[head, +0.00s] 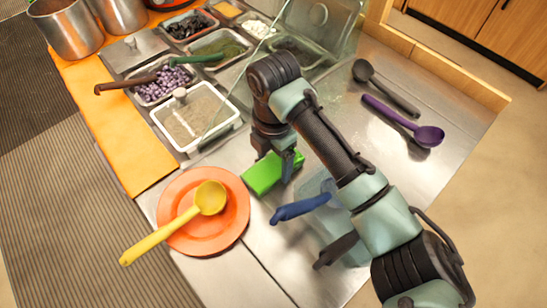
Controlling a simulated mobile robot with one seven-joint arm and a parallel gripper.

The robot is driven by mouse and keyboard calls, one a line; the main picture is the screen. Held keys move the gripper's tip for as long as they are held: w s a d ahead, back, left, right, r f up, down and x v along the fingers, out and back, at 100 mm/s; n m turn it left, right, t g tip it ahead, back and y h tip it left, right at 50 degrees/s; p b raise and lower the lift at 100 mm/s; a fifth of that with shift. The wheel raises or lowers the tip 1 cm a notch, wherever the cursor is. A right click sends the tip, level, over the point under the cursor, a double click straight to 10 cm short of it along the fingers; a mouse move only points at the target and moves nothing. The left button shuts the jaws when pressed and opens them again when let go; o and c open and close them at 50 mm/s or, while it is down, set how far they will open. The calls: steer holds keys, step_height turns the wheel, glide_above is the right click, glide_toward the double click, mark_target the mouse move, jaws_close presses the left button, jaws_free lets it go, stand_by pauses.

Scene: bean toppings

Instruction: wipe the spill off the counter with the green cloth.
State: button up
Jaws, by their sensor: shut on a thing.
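The green cloth (261,175) looks like a bright green, block-like bundle, low over or on the steel counter (258,238), just right of the orange plate. My gripper (285,167) points down at the cloth's right end and is shut on it. I cannot tell whether the cloth touches the counter. No spill stands out clearly; my arm hides part of the counter.
An orange plate (224,240) holds a yellow ladle (208,199). A clear container with blue (300,207) and dark handles stands close right of the cloth. Topping pans (233,119) line the back. A purple ladle (428,136) and black ladle (363,70) lie right.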

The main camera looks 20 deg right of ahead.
steer(key=shift+f, duration=0.2)
steer(key=shift+w+a+b, duration=0.15)
steer(key=shift+w+a, duration=0.15)
steer(key=shift+w, duration=0.5)
steer(key=shift+w+a+b, duration=0.2)
steer(key=shift+w+a, duration=0.15)
steer(key=shift+w, duration=0.4)
steer(key=shift+w+a+b, duration=0.15)
steer(key=shift+w+a, duration=0.15)
steer(key=shift+w, duration=0.5)
steer(key=shift+s, duration=0.1)
steer(key=shift+s+d+p, duration=0.2)
steer(key=shift+s+p, duration=0.25)
steer(key=shift+s, duration=0.1)
steer(key=shift+s+d+p, duration=0.2)
steer(key=shift+s+p, duration=0.25)
steer(key=shift+s, duration=0.05)
steer(key=shift+s+d+f+p, duration=0.1)
steer(key=shift+s+d+p, duration=0.25)
steer(key=shift+s, duration=0.3)
steer(key=shift+s+d+f+p, duration=0.1)
steer(key=shift+s+d+p, duration=0.2)
steer(key=shift+s, duration=0.35)
steer(key=shift+a, duration=0.15)
